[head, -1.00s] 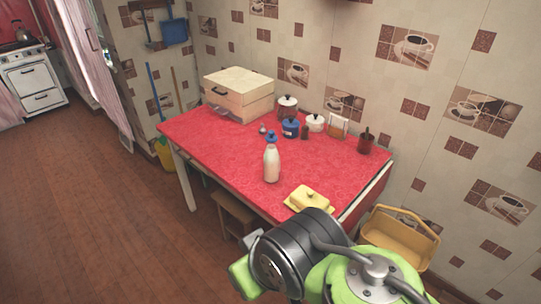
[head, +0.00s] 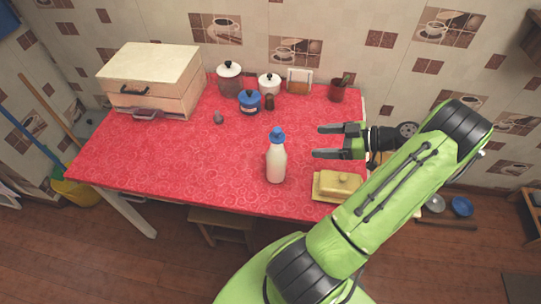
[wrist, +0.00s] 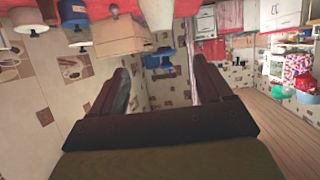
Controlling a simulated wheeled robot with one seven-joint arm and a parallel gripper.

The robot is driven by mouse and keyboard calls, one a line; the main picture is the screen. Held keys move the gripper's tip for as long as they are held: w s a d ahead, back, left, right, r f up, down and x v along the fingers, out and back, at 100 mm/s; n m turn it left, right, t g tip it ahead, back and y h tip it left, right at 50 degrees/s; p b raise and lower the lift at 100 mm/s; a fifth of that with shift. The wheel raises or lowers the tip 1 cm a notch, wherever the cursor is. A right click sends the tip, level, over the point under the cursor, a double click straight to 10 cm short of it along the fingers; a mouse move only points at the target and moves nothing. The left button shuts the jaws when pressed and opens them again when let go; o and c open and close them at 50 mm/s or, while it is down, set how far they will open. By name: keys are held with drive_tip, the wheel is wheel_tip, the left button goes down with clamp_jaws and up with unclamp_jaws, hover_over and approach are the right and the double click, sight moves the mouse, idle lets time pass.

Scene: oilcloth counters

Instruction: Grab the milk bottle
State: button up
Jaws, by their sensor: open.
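The milk bottle (head: 276,160) is white with a blue cap. It stands upright near the front middle of the red counter (head: 170,160) in the head view. My gripper (head: 318,141) is open and empty, with its fingers pointing left, to the right of the bottle and apart from it. In the wrist view, my gripper's dark fingers (wrist: 160,88) are spread with nothing between them.
A yellow butter dish (head: 337,185) sits close to the right of the bottle. A blue pot (head: 249,101), white pot (head: 269,84), dark small bottle (head: 269,102) and bread box (head: 152,80) stand toward the back. The counter left of the bottle is clear.

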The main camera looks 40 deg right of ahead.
sight(276, 143)
drive_tip(key=x, duration=1.4)
drive_tip(key=shift+w+a+f+b, duration=0.1)
drive_tip(key=shift+a+f+b, duration=0.1)
drive_tip(key=shift+a+b, duration=0.15)
drive_tip(key=shift+c, duration=0.3)
clamp_jaws()
drive_tip(key=shift+r, duration=0.15)
